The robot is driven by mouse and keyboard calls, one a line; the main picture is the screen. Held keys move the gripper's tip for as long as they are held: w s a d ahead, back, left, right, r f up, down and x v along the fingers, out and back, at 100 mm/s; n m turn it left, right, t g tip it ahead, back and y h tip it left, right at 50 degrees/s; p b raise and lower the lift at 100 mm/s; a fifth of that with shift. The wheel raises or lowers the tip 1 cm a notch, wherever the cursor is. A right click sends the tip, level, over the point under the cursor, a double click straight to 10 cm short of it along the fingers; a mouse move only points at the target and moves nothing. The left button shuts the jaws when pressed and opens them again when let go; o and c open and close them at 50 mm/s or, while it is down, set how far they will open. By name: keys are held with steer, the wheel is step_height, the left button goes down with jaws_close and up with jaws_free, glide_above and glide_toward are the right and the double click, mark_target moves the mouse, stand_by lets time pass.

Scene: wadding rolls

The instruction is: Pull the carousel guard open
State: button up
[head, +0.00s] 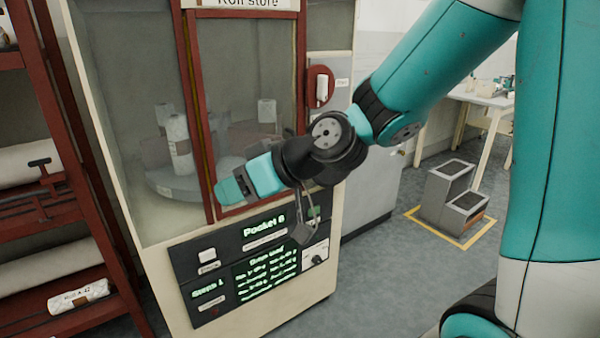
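The carousel guard (301,60) is a red-framed clear panel on the front of the cream roll store cabinet. It looks closed or nearly so; the lower part of its frame is partly behind my arm. Behind the clear panels, the carousel (172,184) carries several pale upright rolls (179,140). My gripper (228,192) has teal ends pointing left, in front of the guard's lower part in the picture. I cannot tell whether it touches the frame. The gap between its fingers does not show clearly, and I see nothing held.
A panel with green text (265,275) sits below the guard. A red plate with a white part (321,88) is right of it. A red rack (60,130) with rolls stands at left. A grey step unit (448,195) stands in a yellow floor outline at right.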

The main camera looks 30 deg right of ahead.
steer(key=w+d+f+m+t+h+b, duration=0.2)
steer(key=w+d+f+m+t+h, duration=0.15)
steer(key=d, duration=0.45)
steer(key=w+d+f+m+t+h+b, duration=0.2)
steer(key=w+d+f+t+h+b, duration=0.15)
steer(key=d, duration=0.45)
steer(key=w+d+f+m+t+h+b, duration=0.2)
steer(key=d+h, duration=0.2)
steer(key=d, duration=0.4)
steer(key=shift+w+d+f+p, duration=0.1)
steer(key=shift+w+d+p, duration=0.4)
steer(key=shift+w+p, duration=2.2)
steer(key=shift+w+d+p, duration=0.5)
steer(key=shift+w+p, duration=1.7)
steer(key=shift+w, duration=0.85)
steer(key=shift+w+d+f+p, duration=0.1)
steer(key=shift+w+d+p, duration=0.4)
steer(key=shift+w+p, duration=2.2)
steer(key=shift+w+b, duration=0.2)
steer(key=shift+b, duration=0.1)
jaws_close()
